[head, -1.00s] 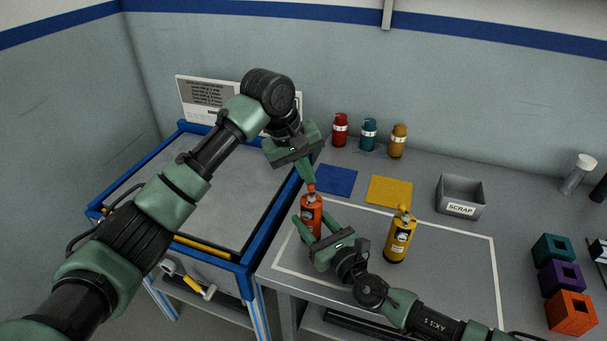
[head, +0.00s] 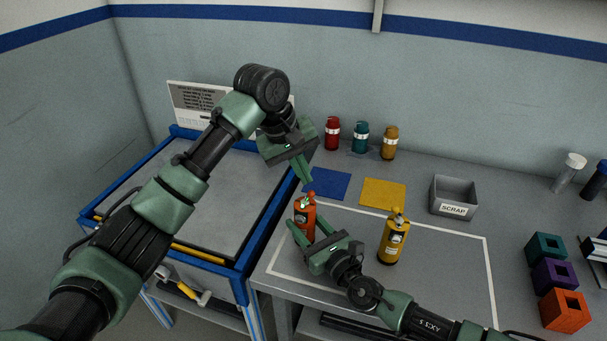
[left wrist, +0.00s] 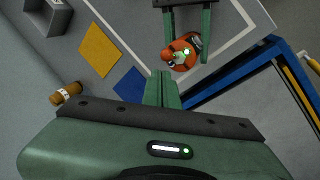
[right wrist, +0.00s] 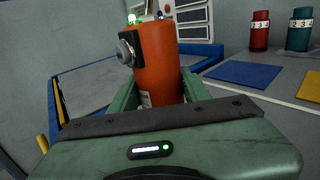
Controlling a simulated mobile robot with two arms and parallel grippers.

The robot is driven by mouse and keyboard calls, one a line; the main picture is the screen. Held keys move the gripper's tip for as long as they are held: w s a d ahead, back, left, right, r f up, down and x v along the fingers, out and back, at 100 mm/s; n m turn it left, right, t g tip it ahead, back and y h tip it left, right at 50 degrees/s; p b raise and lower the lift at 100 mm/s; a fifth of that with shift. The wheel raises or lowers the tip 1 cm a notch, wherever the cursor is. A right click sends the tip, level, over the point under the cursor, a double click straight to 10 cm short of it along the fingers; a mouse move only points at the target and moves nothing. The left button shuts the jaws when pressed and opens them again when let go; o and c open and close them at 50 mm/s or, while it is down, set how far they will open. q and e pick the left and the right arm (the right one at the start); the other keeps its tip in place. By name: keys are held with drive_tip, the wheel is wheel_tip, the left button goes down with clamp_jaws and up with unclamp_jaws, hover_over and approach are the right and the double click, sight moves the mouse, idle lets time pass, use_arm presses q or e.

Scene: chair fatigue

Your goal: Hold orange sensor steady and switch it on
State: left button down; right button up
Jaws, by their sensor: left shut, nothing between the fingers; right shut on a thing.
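The orange sensor (head: 304,222) stands upright at the left end of the white-outlined area on the table. A green light glows on its top, and it also shows in the left wrist view (left wrist: 180,58) and right wrist view (right wrist: 158,65). My right gripper (head: 305,228) is shut on its body, one finger on each side. My left gripper (head: 308,182) is shut and empty, pointing down just above and behind the sensor's top. In the left wrist view its closed fingertips (left wrist: 160,74) are beside the sensor, apart from it.
A yellow sensor (head: 394,240) stands to the right. Blue (head: 327,183) and yellow (head: 383,193) mats lie behind. Red, teal and ochre canisters (head: 361,138) stand at the back. A scrap bin (head: 454,196) and coloured blocks (head: 565,310) are at right.

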use_arm(q)
drive_tip(key=d+r, duration=0.3)
drive_tip(key=r, duration=0.5)
drive_tip(key=shift+s+d+r, duration=0.3)
drive_tip(key=shift+s+r, duration=0.05)
drive_tip(key=shift+r, duration=0.05)
idle(0.4)
use_arm(e)
drive_tip(key=o, duration=1.6)
drive_tip(key=shift+c, duration=0.2)
